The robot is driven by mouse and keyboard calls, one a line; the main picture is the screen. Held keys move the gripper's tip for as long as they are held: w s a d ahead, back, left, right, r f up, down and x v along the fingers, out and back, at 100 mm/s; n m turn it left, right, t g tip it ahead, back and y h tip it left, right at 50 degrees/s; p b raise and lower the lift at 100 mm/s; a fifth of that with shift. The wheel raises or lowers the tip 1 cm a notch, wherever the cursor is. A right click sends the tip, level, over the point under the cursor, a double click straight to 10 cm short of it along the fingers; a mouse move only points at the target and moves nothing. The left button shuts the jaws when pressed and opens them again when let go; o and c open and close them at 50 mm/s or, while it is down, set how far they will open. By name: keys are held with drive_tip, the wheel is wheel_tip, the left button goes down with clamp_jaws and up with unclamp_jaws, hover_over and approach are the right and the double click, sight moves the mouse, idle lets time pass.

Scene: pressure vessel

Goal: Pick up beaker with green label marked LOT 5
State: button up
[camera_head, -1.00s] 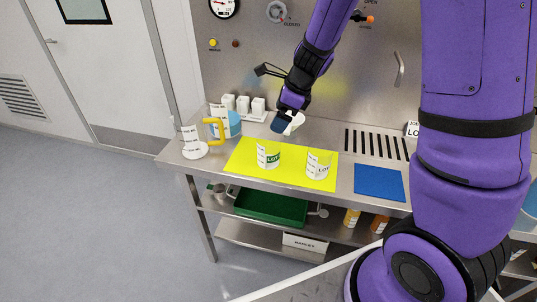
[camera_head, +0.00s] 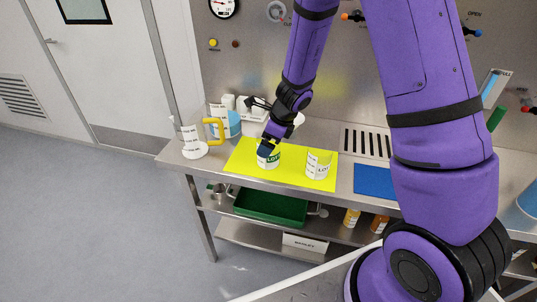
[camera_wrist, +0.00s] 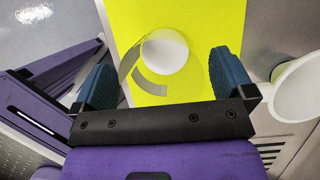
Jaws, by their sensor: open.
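The beaker with the green label (camera_head: 268,161) stands upright on the yellow mat (camera_head: 240,150) in the head view. Its label reads LOT, but the number is not legible. My gripper (camera_head: 269,146) is over this beaker, pointing down, and hides its upper part. In the wrist view the beaker (camera_wrist: 165,50) shows from above as a pale round shape with a curved label strip. It lies between the two spread blue fingers of my open gripper (camera_wrist: 162,68), with a gap on each side. I see no contact.
A second beaker with a white label (camera_head: 319,164) stands right of it on the mat. A jug with a yellow handle (camera_head: 194,138) is at the left. A blue mat (camera_head: 374,181) lies at the right. A white round vessel (camera_wrist: 297,88) is near the gripper's right side.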

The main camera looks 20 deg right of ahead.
drive_tip(key=shift+x, duration=0.85)
drive_tip(key=c, duration=0.9)
